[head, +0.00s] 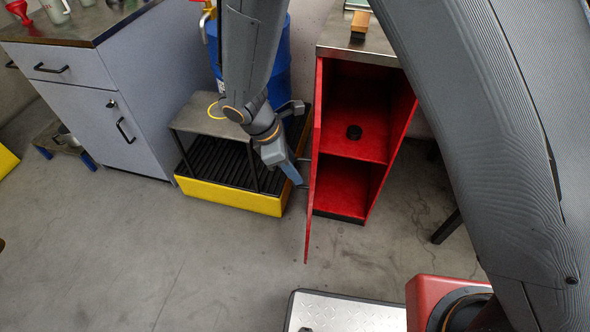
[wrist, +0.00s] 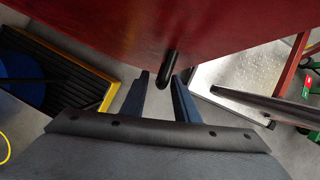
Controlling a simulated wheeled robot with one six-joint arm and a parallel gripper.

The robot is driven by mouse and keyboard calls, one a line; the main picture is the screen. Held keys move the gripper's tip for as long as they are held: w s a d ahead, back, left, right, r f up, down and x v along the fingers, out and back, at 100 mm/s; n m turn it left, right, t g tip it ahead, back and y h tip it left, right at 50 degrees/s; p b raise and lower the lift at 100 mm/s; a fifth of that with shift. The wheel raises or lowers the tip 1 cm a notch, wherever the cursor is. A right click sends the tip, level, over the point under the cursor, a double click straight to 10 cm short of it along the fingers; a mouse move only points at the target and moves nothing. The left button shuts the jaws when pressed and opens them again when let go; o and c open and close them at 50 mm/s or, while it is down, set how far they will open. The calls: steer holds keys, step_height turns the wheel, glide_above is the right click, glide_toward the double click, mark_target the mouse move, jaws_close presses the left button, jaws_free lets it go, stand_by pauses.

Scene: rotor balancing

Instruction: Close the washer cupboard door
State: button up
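The red cupboard (head: 368,100) stands in the middle of the head view with its front open. Its door (head: 313,190) is swung out from the left side and shows almost edge-on. My gripper (head: 297,178) is on the outer side of this door, close to it. In the wrist view the door's red outer face (wrist: 200,22) fills the top. A dark bar handle (wrist: 168,72) sticks out from it, near the gap between my fingers (wrist: 164,88). The fingers are apart, so my gripper is open. I cannot tell whether they touch the handle.
A yellow spill tray (head: 230,197) with a grey stand and a blue drum (head: 275,65) is left of my gripper. A grey cabinet (head: 90,110) stands further left.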

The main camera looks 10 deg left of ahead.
steer(key=shift+d+f, duration=0.2)
steer(key=shift+f, duration=0.3)
steer(key=shift+c, duration=0.3)
jaws_close()
